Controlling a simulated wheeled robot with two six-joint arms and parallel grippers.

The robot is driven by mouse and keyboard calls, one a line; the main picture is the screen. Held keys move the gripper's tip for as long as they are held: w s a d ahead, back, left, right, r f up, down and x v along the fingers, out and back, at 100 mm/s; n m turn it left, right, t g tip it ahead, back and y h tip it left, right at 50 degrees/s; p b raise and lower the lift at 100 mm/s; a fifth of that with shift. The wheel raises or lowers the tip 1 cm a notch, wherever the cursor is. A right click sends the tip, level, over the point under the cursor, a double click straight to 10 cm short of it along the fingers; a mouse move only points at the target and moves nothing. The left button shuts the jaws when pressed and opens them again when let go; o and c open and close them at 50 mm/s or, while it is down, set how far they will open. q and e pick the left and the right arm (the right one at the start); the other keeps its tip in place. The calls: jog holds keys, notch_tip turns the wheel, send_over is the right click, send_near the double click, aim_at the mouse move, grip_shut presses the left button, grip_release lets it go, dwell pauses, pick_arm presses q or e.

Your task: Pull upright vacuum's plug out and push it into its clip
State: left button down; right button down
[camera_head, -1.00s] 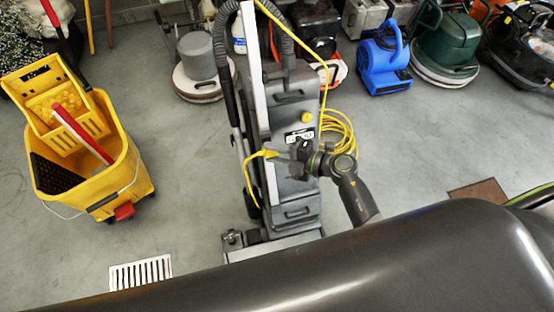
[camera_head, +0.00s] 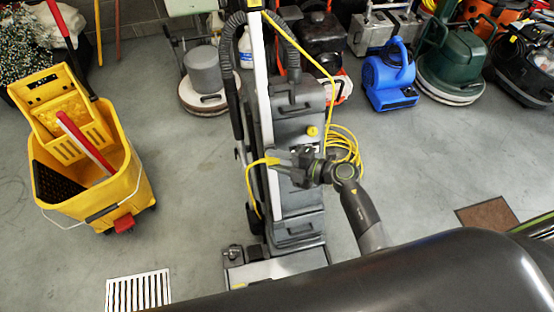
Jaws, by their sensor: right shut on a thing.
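The grey upright vacuum (camera_head: 298,203) stands in the middle of the floor, with a yellow knob on its body. Its yellow cord (camera_head: 346,140) hangs in loops on the right side and also runs up over the handle. The yellow plug (camera_head: 264,161) is at the vacuum's left side, its cord hanging down from it. My right gripper (camera_head: 277,162) reaches across the vacuum's front from the right and is shut on the plug. The clip cannot be made out. My left gripper is not in view.
A yellow mop bucket (camera_head: 128,185) stands to the left. A floor machine (camera_head: 203,78), a blue blower (camera_head: 388,78) and a green machine (camera_head: 452,62) line the back. A floor grate (camera_head: 138,291) lies front left. Floor beside the vacuum is clear.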

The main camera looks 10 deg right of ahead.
jog(key=shift+r+p, duration=0.1)
jog(key=shift+p, duration=0.55)
dwell(0.7)
dwell(0.6)
jog(key=shift+w+f, duration=0.3)
jog(key=shift+w, duration=0.25)
dwell(0.8)
jog(key=c, duration=0.9)
grip_release()
jog(key=shift+c, duration=0.2)
